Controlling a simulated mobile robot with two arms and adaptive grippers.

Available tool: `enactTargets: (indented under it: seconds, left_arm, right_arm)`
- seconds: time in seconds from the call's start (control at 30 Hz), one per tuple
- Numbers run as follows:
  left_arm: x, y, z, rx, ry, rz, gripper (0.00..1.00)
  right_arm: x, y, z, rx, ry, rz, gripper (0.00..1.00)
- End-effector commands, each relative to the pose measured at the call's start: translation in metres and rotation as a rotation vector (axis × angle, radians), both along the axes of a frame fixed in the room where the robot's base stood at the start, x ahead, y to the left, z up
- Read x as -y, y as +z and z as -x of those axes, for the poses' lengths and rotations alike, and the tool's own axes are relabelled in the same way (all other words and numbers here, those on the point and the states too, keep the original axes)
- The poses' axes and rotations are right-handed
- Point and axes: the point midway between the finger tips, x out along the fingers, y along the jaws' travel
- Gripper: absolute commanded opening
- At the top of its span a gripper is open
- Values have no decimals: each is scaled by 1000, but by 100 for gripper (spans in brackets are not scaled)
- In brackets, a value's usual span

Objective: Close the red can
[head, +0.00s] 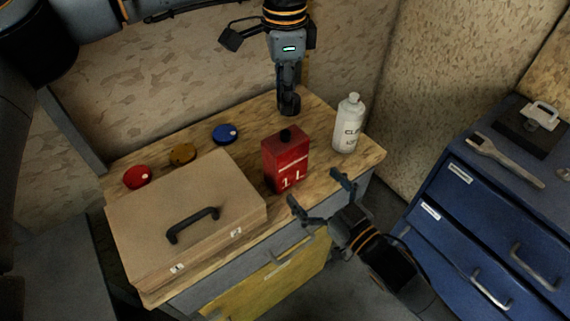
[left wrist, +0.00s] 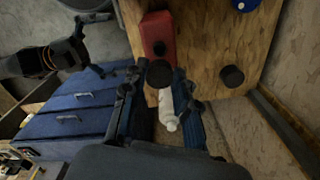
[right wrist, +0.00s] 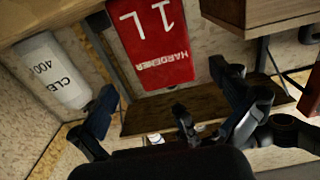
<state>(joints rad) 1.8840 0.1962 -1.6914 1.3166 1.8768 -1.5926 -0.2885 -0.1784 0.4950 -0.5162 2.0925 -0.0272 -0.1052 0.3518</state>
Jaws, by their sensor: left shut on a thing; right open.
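The red can (head: 286,162) stands upright on the wooden table, with a dark round piece (head: 286,136) on its top. My left gripper (head: 289,104) points down behind the can, apart from it. In the left wrist view it is shut on a small dark round piece (left wrist: 159,74) that looks like a cap. My right gripper (head: 318,190) is open and empty in front of the can's lower right side. In the right wrist view the red can (right wrist: 155,40) appears beyond its spread fingers, not gripped.
A white bottle (head: 348,125) stands right of the can. A black disc (left wrist: 232,76) lies near the table's back. A tan case (head: 150,215) and blue (head: 225,133), yellow (head: 182,154) and red (head: 137,176) discs are left. A blue drawer cabinet (head: 480,225) stands right.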

Motion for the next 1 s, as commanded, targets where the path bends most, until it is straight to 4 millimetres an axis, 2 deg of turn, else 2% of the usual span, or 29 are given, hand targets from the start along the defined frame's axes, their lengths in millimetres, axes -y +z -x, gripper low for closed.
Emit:
enactTargets:
  seconds: [0.3,0.5,0.67,0.97,1.0]
  left_arm:
    - [0,0,0,0,-1,0,17]
    - [0,0,0,0,-1,0,17]
    - [0,0,0,0,-1,0,17]
    - [0,0,0,0,-1,0,17]
    - [0,0,0,0,-1,0,17]
  right_arm:
    - [-37,2,-50,4,1,-2,100]
    - [-53,1,-72,2,1,-1,100]
    - [-59,1,-80,1,1,-1,100]
    - [-60,0,-81,1,2,-1,100]
    - [-60,0,-81,1,2,-1,96]
